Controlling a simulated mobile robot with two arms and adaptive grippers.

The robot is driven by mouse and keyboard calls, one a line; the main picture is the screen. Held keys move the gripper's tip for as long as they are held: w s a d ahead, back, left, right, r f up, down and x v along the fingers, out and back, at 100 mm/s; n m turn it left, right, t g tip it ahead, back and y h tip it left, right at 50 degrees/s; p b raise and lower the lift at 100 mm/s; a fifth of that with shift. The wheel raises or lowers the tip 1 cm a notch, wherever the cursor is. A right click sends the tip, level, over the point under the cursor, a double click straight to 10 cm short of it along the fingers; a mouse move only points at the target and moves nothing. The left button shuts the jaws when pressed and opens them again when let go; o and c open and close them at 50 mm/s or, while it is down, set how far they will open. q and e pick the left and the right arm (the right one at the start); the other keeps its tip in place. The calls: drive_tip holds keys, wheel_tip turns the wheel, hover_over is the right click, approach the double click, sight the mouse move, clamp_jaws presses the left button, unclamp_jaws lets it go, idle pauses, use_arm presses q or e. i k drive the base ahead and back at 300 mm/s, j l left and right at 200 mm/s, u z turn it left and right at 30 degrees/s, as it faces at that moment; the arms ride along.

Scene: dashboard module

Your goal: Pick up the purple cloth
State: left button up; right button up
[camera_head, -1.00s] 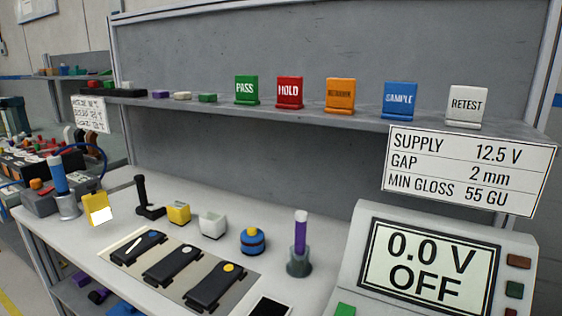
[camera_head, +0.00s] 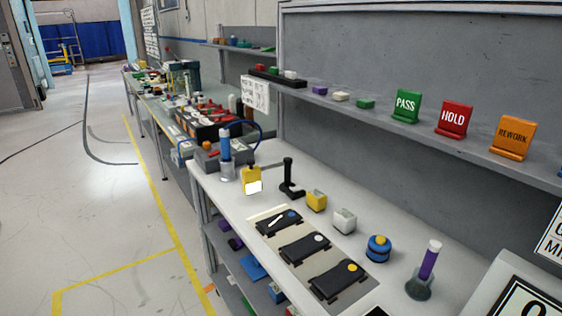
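On the lower shelf under the bench, at its left end, lies a small purple thing (camera_head: 224,225) that may be the purple cloth. A darker purple, rolled-looking thing (camera_head: 236,242) lies just in front of it. Both are small and partly shaded, so I cannot tell for sure which is cloth. A small purple block-like thing (camera_head: 319,90) also sits on the upper shelf. Neither of my grippers is in view.
A flat blue thing (camera_head: 252,267) lies on the same lower shelf. The white bench top (camera_head: 385,220) above carries several modules, holders and tools. Coloured signs stand on the upper shelf (camera_head: 385,110). The floor (camera_head: 90,220) left of the bench is clear.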

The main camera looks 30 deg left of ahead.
sight(224, 226)
drive_tip(key=u, duration=1.35)
